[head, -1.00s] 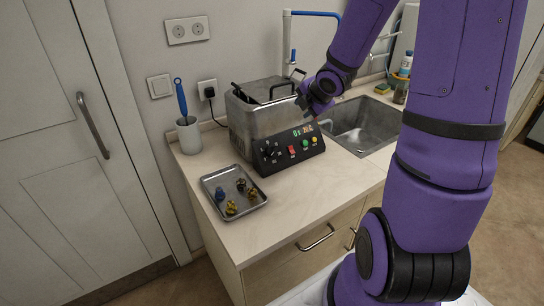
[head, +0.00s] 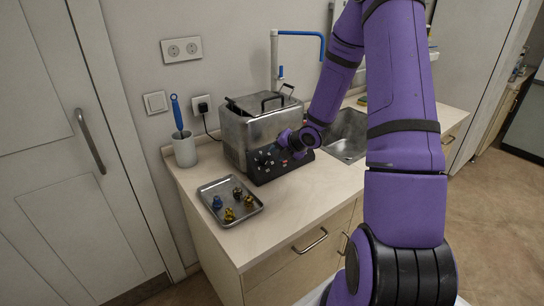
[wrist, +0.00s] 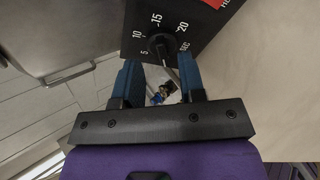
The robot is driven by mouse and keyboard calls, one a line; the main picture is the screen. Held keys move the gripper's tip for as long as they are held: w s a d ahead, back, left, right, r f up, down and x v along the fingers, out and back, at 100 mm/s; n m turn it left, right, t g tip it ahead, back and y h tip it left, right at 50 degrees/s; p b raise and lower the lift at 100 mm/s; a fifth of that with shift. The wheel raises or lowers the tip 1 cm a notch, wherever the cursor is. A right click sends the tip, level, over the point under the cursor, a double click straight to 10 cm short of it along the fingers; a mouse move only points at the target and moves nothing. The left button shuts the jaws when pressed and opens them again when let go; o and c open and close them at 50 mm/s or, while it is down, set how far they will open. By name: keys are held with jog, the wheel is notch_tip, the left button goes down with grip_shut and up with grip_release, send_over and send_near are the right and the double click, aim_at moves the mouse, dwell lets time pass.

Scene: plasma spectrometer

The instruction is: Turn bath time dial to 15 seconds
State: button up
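The bath time dial (wrist: 163,44) is a black knob on the dark control panel (wrist: 205,40) in the wrist view. White marks 5, 10, 15, 20 and SEC ring it. Its pointer's setting is too small to tell. My gripper (wrist: 160,63) has its two blue fingers apart, with the dial just beyond and between the tips. I cannot tell whether the fingers touch it. In the head view my gripper (head: 286,142) is at the front panel of the metal bath (head: 232,133), and my wrist covers part of the panel.
A metal tray (head: 240,221) with several small blue, yellow and dark parts lies in front of the bath. A sink (head: 345,140) is behind right. The counter's front is clear.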

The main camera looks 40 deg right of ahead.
aim_at(266, 161)
jog(key=shift+x, duration=2.15)
grip_shut()
